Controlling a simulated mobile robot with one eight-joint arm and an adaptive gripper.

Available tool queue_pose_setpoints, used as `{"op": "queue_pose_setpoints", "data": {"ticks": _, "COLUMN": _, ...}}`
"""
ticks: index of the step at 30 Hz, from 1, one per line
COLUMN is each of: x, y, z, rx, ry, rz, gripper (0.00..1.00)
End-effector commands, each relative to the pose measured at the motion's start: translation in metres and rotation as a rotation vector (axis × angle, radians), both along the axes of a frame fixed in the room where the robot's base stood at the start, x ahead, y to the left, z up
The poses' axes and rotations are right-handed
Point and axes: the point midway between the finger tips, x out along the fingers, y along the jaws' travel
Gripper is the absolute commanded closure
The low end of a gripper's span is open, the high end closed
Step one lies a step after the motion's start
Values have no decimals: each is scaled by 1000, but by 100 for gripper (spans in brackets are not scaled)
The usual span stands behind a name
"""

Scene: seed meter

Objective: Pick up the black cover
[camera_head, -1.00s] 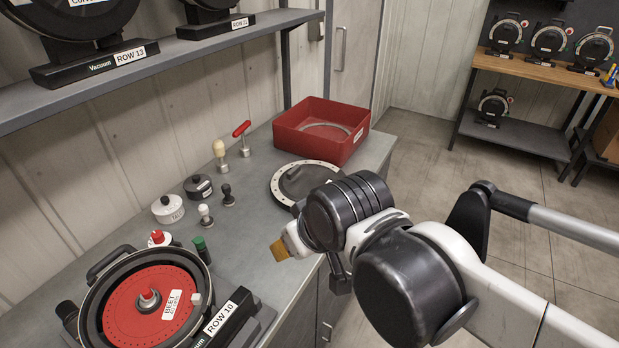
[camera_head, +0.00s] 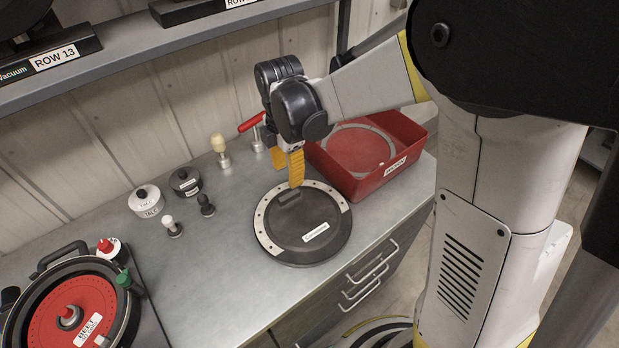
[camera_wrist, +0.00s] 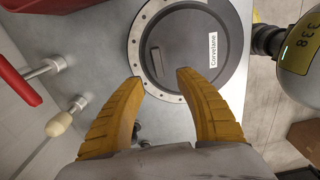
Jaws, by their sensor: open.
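The black cover (camera_head: 303,226) is a round, dark disc with a white label and a raised bar handle. It lies flat on the grey bench, partly over a pale ring with holes (camera_head: 262,222). In the wrist view the cover (camera_wrist: 197,72) is ahead of the fingertips, its handle (camera_wrist: 155,60) left of centre. My gripper (camera_head: 296,180) has yellow fingers pointing down over the cover's back edge. In the wrist view my gripper (camera_wrist: 158,80) is open and nothing is between the fingers. Whether a fingertip touches the cover cannot be told.
A red bin (camera_head: 393,172) stands right behind the cover. A red-handled tool (camera_head: 251,122), a cream-knobbed tool (camera_head: 219,146), white talc pot (camera_head: 146,201) and black pot (camera_head: 185,181) stand left. The red-disc meter (camera_head: 68,318) is at lower left.

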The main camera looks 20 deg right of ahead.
Motion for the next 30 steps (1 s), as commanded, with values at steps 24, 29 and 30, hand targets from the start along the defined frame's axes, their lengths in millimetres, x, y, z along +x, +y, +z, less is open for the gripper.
{"op": "queue_pose_setpoints", "data": {"ticks": 24, "x": 6, "y": -3, "z": -105, "rx": 0, "ry": 1, "rz": 5, "gripper": 59}}
{"op": "queue_pose_setpoints", "data": {"ticks": 29, "x": 6, "y": -3, "z": -106, "rx": 0, "ry": 1, "rz": 4, "gripper": 59}}
{"op": "queue_pose_setpoints", "data": {"ticks": 30, "x": 6, "y": -3, "z": -105, "rx": 0, "ry": 1, "rz": 4, "gripper": 59}}
